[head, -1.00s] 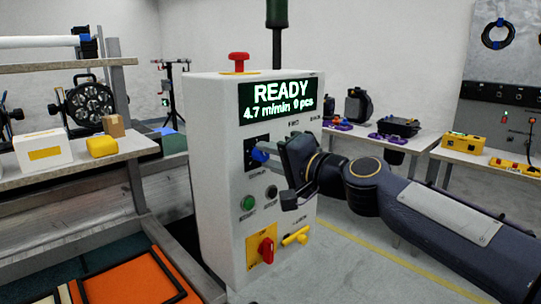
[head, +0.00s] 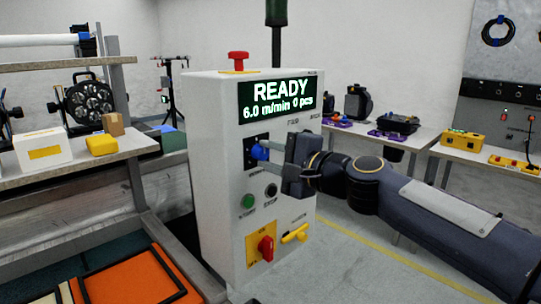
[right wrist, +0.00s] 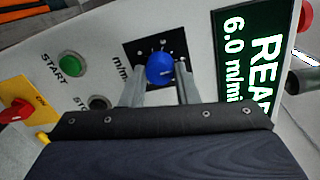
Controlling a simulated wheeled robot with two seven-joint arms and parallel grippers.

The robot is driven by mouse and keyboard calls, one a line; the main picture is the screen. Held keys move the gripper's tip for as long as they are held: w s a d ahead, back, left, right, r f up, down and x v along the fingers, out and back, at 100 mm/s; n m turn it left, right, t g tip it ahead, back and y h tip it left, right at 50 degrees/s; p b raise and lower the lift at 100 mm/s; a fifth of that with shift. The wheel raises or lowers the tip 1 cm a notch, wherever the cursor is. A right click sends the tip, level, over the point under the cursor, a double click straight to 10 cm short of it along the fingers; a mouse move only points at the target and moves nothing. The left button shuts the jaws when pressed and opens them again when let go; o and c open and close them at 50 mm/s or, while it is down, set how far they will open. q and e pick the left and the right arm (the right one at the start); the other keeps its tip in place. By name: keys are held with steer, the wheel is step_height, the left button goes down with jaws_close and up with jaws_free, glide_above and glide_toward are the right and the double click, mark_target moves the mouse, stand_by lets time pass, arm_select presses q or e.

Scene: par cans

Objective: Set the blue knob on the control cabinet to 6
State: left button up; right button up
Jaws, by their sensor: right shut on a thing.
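The white control cabinet (head: 215,190) stands in the middle of the head view. Its display (head: 278,100) reads READY, 6.0 m/min, 0 pcs. The blue knob (head: 258,152) sits on a black plate below the display; it also shows in the right wrist view (right wrist: 160,68) with a pale mark on its face. My right gripper (head: 264,153) reaches in from the right and is shut on the blue knob, one finger on each side in the right wrist view (right wrist: 160,82). My left gripper is not in view.
Below the knob are a green START button (head: 248,201), a black button (head: 271,190), a red rotary switch (head: 266,248) and a yellow handle (head: 295,234). A red mushroom button (head: 238,60) tops the cabinet. A shelf with boxes stands left.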

steer(key=o, duration=1)
steer(key=shift+c, duration=0.2)
steer(key=b+v, duration=0.1)
steer(key=v, duration=0.6)
steer(key=shift+s+d, duration=0.3)
steer(key=s+d+f+n+g+h, duration=0.2)
steer(key=s+d+f+n+g, duration=0.15)
steer(key=s+f, duration=0.6)
steer(key=s+d+f+n+g+h, duration=0.2)
steer(key=s+d+f+n+h, duration=0.15)
steer(key=s+f, duration=0.6)
steer(key=s+d+f+n+g+h, duration=0.2)
steer(key=s+d+f+n, duration=0.3)
steer(key=f, duration=0.8)
step_height(320, 180, up, 16)
steer(key=s+a+m+p, duration=0.1)
steer(key=p, duration=1.4)
steer(key=shift+s+a+r+p, duration=0.2)
steer(key=shift+s+a+p, duration=0.05)
steer(key=shift+a+p, duration=0.15)
